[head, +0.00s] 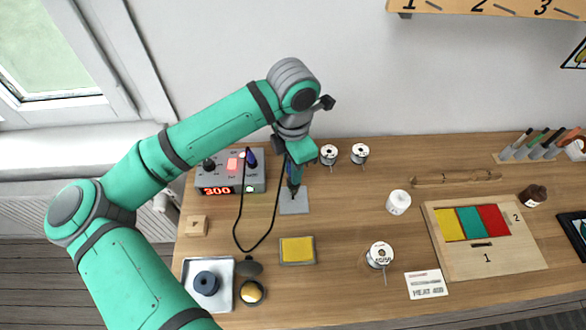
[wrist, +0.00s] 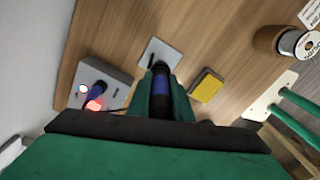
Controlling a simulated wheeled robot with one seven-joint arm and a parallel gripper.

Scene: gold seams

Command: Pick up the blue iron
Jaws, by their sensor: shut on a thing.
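My gripper (head: 294,176) is shut on the blue iron, a slim blue and black tool. In the wrist view the blue iron (wrist: 161,84) sits between both fingers of my gripper (wrist: 163,95). Its dark end points down at a small grey plate (head: 293,205) on the bench, also in the wrist view (wrist: 170,52). I cannot tell if the end touches the plate. In the head view the fingers hide most of the handle.
A grey station (head: 222,184) with a red "300" display and a dark blue upright piece (head: 251,158) stands left. A black cord (head: 237,225) loops over the bench. A yellow sponge (head: 297,250) lies in front; spools (head: 380,255) and a wooden tray (head: 510,260) are right.

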